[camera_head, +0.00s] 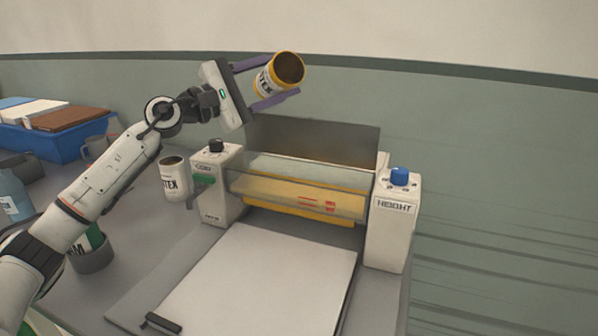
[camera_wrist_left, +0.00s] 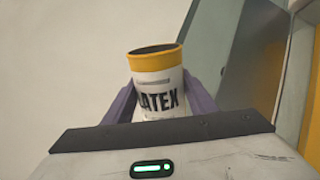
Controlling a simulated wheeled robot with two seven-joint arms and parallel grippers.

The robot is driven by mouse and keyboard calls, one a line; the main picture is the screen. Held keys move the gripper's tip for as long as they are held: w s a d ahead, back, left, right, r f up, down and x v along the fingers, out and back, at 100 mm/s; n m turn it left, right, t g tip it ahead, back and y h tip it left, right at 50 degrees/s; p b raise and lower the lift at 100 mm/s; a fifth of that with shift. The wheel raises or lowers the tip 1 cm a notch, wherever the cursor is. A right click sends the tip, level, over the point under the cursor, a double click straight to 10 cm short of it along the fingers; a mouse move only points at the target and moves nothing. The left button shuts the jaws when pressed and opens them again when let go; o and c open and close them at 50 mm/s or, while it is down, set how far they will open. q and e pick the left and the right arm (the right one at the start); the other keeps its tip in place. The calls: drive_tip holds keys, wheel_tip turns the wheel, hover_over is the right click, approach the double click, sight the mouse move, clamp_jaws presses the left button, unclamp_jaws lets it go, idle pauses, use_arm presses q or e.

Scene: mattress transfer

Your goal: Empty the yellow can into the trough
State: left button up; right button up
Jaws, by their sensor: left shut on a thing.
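The yellow can (camera_head: 264,83) has a white label reading LATEX and a yellow rim. My left gripper (camera_head: 279,80) is shut on it and holds it in the air, above and to the left of the trough, with its open mouth tilted up and to the right. In the left wrist view the can (camera_wrist_left: 158,85) stands between the purple fingers of my left gripper (camera_wrist_left: 160,98). Its inside looks dark, and I cannot tell how full it is. The trough (camera_head: 310,158) seems to lie behind the machine's clear front guard, below a grey back plate. My right gripper is not in view.
The machine has a white post with a blue HEIGHT knob (camera_head: 399,177) at right and a post with a black knob (camera_head: 216,146) at left. A white latex can (camera_head: 173,179) stands beside the left post. A blue tray (camera_head: 45,138) sits at far left.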

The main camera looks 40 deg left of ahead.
sight(286, 70)
use_arm(q)
drive_tip(key=shift+f+m+b, duration=0.1)
drive_tip(key=shift+m+b, duration=0.4)
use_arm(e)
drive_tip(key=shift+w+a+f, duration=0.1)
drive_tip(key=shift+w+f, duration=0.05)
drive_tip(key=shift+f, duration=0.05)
use_arm(q)
drive_tip(key=shift+f+m+b, duration=0.15)
drive_tip(key=shift+m+b, duration=0.4)
drive_tip(key=shift+m, duration=0.15)
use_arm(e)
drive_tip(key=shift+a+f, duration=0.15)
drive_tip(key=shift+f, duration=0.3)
use_arm(q)
drive_tip(key=shift+s+d+r+m+h+b, duration=0.2)
drive_tip(key=shift+d+m+h+b, duration=0.1)
drive_tip(key=shift+d+m+b, duration=0.15)
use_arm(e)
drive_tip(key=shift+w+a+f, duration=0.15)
use_arm(q)
drive_tip(key=shift+s+d+r+m+b, duration=0.2)
drive_tip(key=shift+d+r+m+b, duration=0.05)
drive_tip(key=shift+m+b, duration=0.3)
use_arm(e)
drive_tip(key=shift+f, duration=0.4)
